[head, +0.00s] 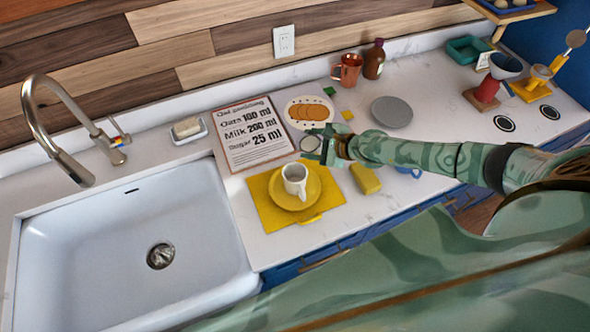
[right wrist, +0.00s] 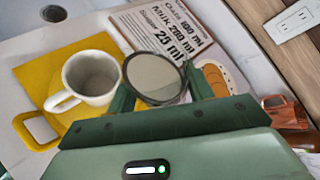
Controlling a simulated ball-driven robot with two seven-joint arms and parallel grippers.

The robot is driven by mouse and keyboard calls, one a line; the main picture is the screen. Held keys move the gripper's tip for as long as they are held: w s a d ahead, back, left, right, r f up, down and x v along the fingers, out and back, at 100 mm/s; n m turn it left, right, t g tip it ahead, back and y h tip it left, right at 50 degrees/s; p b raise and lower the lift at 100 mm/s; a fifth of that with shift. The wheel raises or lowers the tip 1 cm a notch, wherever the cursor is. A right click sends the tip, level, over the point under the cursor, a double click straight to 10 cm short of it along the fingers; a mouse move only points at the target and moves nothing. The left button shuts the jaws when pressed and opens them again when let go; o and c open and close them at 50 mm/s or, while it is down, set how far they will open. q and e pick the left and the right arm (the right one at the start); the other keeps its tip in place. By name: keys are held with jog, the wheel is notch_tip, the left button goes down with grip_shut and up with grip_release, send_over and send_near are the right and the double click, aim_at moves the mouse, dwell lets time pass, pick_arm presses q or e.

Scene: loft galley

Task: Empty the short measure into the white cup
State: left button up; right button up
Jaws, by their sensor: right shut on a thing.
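The white cup (head: 294,172) stands upright on a yellow saucer (head: 284,203), which sits on a yellow mat (head: 262,200). Its open mouth and handle show in the right wrist view (right wrist: 92,78). My right gripper (head: 318,146) is shut on the short measure (right wrist: 154,74), a round vessel with a dark rim. In the right wrist view the measure is between the fingers, just right of the cup. Its face looks pale and greyish; I cannot tell its contents. In the head view the measure (head: 309,144) is partly hidden by the fingers. My left gripper is out of view.
A recipe board (head: 250,140) lies behind the mat. A yellow block (head: 364,179) lies right of the mat. The sink (head: 120,240) is left.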

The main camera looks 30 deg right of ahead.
jog(key=shift+a+r, duration=0.1)
jog(key=shift+s+a+r, duration=0.1)
jog(key=shift+s, duration=0.1)
jog(key=shift+w+p, duration=0.1)
jog(key=shift+p, duration=0.25)
jog(key=shift+a+r+n+h, duration=0.1)
jog(key=shift+r+n+h, duration=0.1)
jog(key=shift+n+h, duration=0.15)
jog(key=shift+s+a+r+n+p, duration=0.1)
jog(key=shift+s+r+n+p, duration=0.1)
jog(key=shift+n+p, duration=0.1)
jog(key=shift+w+t+h, duration=0.15)
jog(key=shift+t+h, duration=0.1)
jog(key=shift+t, duration=0.05)
jog(key=shift+s+f, duration=0.1)
jog(key=shift+s, duration=0.1)
